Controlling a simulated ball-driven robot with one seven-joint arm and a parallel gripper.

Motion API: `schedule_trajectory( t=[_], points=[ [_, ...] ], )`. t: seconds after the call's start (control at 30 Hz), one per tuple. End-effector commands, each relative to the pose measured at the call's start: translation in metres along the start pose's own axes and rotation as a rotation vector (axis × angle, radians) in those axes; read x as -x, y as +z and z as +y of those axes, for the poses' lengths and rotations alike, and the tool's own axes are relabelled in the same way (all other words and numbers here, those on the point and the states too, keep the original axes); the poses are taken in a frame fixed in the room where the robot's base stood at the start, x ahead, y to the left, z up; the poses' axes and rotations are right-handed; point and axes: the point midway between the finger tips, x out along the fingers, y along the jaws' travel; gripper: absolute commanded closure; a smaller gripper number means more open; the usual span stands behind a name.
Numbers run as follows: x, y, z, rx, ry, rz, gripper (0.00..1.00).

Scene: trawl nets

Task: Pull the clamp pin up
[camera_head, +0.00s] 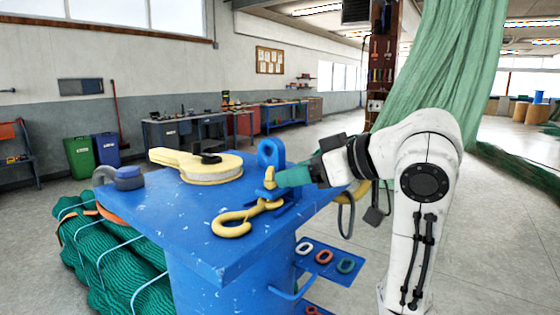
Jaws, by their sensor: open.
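A blue clamp (270,154) with a round eye stands upright near the right side of the blue worktable (190,222). A small yellow piece, which looks like the clamp pin (269,174), stands upright in front of it. My gripper (280,179) reaches in from the right, its teal fingers level with the yellow piece. The fingertips are right beside or around it; I cannot tell which, or whether they touch. The gripper is open. The pin's lower part and some of the clamp base are hidden.
A yellow hook (232,223) lies on the table in front of the clamp. A small shelf with colored rings (324,257) juts out at the right. Green netting (92,240) lies left.

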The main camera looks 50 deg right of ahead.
Motion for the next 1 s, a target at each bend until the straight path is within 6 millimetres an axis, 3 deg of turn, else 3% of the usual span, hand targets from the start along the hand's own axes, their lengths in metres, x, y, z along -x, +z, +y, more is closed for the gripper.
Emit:
schedule_trajectory(
  t=[0.4,0.77,1.0],
  points=[
    [-0.042,0.001,0.001,-0.002,0.002,0.000,0.48],
    [-0.048,0.001,0.001,-0.001,0.003,0.001,0.48],
    [-0.048,0.001,0.001,-0.001,0.003,0.001,0.69]
  ],
)
